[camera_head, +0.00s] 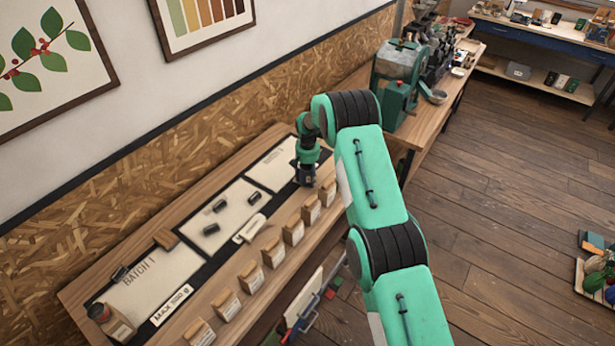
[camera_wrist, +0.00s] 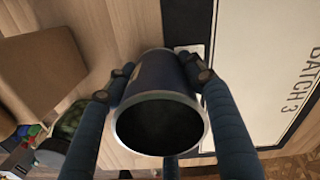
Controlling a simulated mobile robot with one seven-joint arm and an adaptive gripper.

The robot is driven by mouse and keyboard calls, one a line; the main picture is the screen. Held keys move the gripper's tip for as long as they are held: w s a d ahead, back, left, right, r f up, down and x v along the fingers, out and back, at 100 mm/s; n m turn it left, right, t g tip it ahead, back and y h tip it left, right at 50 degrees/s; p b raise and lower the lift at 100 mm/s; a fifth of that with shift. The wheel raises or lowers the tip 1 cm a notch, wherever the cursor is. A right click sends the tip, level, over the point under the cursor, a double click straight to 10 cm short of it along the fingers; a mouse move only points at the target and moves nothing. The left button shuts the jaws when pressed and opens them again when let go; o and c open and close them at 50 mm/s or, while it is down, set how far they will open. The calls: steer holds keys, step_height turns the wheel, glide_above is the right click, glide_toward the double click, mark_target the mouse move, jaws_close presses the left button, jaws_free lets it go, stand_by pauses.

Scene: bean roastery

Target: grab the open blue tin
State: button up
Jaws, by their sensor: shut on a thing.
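The open blue tin (camera_wrist: 160,110) is in the wrist view, dark blue with a pale metal rim. Its open mouth faces the camera and its inside is dark. My gripper (camera_wrist: 153,82) is shut on the tin, with fingers on both sides of its wall. In the head view my gripper (camera_head: 304,172) is over the far part of the table, by the pale batch panel. The tin there is small and mostly hidden by the gripper. I cannot tell whether it touches the table.
A row of several tan labelled bags (camera_head: 250,277) runs along the table's front edge, one close to the gripper. Small dark items (camera_head: 211,229) lie on the middle panel. A green machine (camera_head: 398,75) stands beyond on another bench.

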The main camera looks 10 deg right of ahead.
step_height(320, 180, up, 10)
stand_by(0.9)
stand_by(0.4)
